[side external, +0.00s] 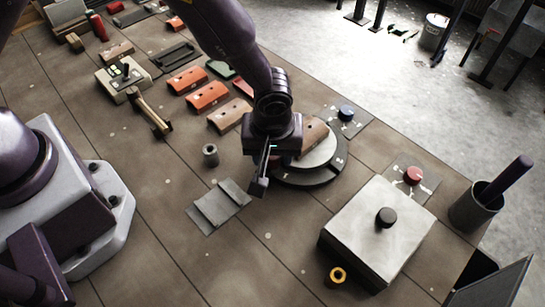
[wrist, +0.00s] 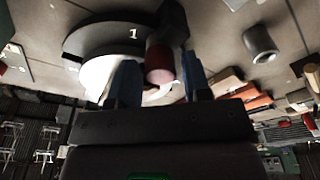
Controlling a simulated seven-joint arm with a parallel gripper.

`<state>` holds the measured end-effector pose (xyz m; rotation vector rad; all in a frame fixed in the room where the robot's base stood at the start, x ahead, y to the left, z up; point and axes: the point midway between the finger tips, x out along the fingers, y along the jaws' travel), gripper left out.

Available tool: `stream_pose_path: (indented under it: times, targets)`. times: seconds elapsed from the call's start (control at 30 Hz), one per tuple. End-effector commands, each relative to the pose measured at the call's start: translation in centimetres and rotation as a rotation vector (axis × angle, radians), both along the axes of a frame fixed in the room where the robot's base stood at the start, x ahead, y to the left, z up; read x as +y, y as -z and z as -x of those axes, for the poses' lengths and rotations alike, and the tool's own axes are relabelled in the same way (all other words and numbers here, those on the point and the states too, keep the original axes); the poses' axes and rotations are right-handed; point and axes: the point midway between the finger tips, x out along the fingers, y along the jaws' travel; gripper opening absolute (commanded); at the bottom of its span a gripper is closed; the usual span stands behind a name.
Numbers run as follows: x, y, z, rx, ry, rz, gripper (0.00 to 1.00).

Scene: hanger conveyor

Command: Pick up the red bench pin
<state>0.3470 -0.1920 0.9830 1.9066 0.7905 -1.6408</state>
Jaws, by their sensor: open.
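A short red cylinder (wrist: 160,65), which looks like the red bench pin, shows in the wrist view between the two fingers of my gripper (wrist: 161,72). Gaps show on both sides of it, and my gripper is open. A dark block stands against its far end. In the side view my gripper (side external: 262,175) points down just left of the round turntable (side external: 312,178); I cannot make out the red cylinder there, where my gripper may hide it.
A grey plate (side external: 218,207) and a small grey cylinder (side external: 210,155) lie left of my gripper. A pale box with a black knob (side external: 386,216), a red button (side external: 413,175) and a blue button (side external: 347,112) are to the right. Orange and tan blocks (side external: 207,97) lie behind.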

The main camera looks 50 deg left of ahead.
Motion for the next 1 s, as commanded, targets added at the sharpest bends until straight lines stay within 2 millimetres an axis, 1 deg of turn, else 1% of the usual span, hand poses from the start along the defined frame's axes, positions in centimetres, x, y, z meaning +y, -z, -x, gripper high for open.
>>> stream_pose_path:
  times: [0.1,0.27,0.3,0.43,0.67,0.77,0.87,1.0]
  targets:
    - [0.0,0.5,-0.1,0.000,0.000,0.000,0.44]
    - [0.0,0.5,0.0,-0.001,0.001,0.001,0.44]
    - [0.0,0.5,0.0,-0.001,0.001,0.001,0.40]
    - [0.0,0.4,0.0,-0.001,0.001,0.001,0.10]
    - [0.0,0.4,-0.1,-0.001,0.001,0.001,0.10]
    - [0.0,0.0,-0.1,-0.003,0.000,0.001,0.10]
    - [0.0,-1.2,-0.1,-0.004,0.001,0.002,0.10]
    - [0.0,-4.0,-0.1,-0.006,0.002,0.003,0.10]
